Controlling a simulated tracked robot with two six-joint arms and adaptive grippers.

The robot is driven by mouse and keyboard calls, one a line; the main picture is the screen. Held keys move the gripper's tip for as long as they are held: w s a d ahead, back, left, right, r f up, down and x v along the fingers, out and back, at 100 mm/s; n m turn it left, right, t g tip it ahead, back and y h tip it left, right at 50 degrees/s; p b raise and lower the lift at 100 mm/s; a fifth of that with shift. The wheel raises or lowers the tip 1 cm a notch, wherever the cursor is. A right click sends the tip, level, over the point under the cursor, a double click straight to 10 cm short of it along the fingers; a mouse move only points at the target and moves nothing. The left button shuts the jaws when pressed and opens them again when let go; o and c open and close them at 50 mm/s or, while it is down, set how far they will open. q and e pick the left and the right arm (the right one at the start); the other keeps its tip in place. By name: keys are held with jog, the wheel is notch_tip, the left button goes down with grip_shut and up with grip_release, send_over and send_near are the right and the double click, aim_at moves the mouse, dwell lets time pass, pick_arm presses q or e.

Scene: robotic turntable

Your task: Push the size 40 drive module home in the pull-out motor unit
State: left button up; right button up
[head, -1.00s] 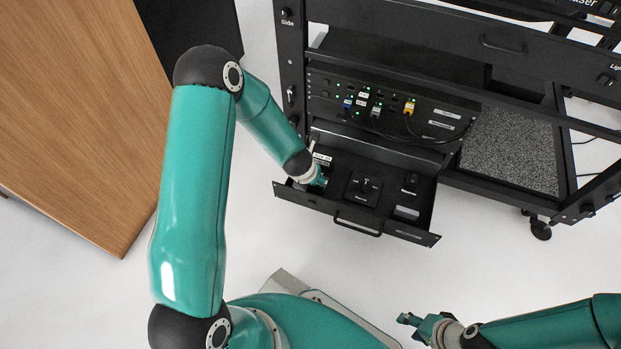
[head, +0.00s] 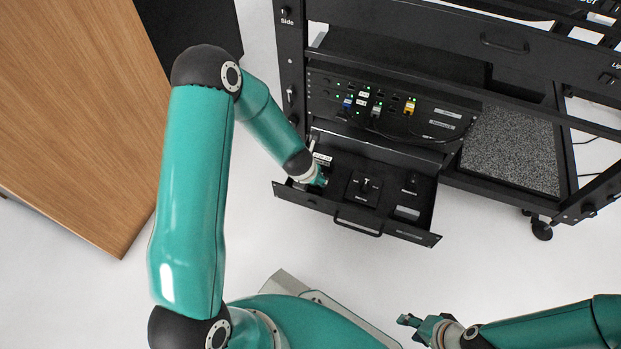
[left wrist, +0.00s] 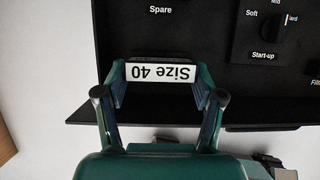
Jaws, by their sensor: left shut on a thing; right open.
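The size 40 drive module (left wrist: 160,73) shows in the left wrist view as a white label reading "Size 40", upside down, on a part between my left gripper's fingers. My left gripper (left wrist: 162,88) is shut on it. In the head view my left gripper (head: 318,180) is down in the left part of the pull-out motor unit (head: 412,229), and the module is mostly hidden there. I cannot tell how deep the module sits. The motor unit is a black drawer, pulled out from the rack. My right gripper (head: 412,322) is open and empty, low over the floor, away from the drawer.
In the drawer, a start-up knob (left wrist: 288,28) stands right of the module. A panel with plugged cables (head: 375,108) is above the drawer. A wooden surface (head: 70,120) is at the left. The floor in front of the drawer is clear.

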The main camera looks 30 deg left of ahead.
pick_arm(q)
jog(key=shift+f+b, duration=1.55)
jog(key=shift+b, duration=0.05)
jog(key=o, duration=1.2)
jog(key=shift+o, duration=0.2)
jog(key=v, duration=1.2)
